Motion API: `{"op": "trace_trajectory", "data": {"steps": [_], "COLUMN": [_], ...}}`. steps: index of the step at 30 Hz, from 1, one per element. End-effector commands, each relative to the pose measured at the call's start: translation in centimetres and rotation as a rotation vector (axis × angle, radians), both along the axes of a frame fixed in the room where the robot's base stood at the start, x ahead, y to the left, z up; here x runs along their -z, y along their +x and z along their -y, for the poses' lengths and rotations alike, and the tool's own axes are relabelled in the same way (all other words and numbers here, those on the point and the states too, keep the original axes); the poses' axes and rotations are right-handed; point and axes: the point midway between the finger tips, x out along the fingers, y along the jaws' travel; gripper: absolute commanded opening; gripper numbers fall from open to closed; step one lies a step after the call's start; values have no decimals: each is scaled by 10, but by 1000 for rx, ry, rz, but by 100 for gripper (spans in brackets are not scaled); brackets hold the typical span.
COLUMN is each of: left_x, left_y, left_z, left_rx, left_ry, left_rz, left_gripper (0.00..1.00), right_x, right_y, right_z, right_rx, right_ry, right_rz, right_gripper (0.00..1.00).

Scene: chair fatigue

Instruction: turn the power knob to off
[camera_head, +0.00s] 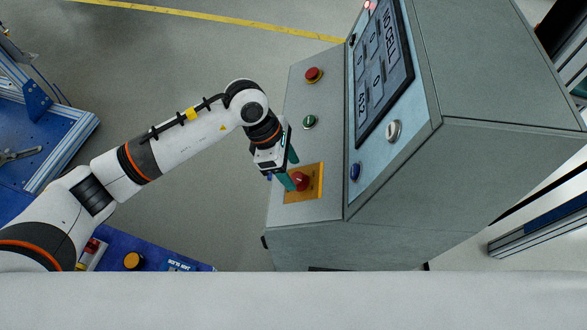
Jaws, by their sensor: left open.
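A red knob (301,181) sits on a yellow-orange plate (312,190) on the sloped grey panel of the control cabinet (300,213). My left gripper (291,169) reaches it from the left with its teal fingers apart. One finger is at the knob's left side and overlaps it in this view; I cannot tell whether it touches. The other finger is farther up the panel. The knob's setting cannot be read. My right gripper is not in view.
The panel also has a green button (310,122) and a red button (314,74). A screen (385,72), a silver key-like switch (394,131) and a blue button (355,172) are on the cabinet's raised face. A blue workbench (40,150) stands at the left.

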Motion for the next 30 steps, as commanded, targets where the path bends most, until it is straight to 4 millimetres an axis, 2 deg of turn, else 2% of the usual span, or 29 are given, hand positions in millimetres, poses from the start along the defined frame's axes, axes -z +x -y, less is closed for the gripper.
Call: {"op": "trace_trajectory", "data": {"steps": [6, 16, 24, 30], "left_x": [19, 23, 23, 23], "left_y": [-3, -3, -3, -3], "left_z": [9, 9, 9, 9], "left_rx": [-1, -2, -2, -12], "left_ry": [-2, -2, -2, -1], "left_rz": [-1, 0, 0, -6], "left_gripper": [57, 57, 13, 13], "right_x": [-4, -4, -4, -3], "right_y": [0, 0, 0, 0], "right_z": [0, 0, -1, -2], "right_rx": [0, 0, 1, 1], "right_ry": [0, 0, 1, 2], "right_rz": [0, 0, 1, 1], "right_gripper": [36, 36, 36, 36]}}
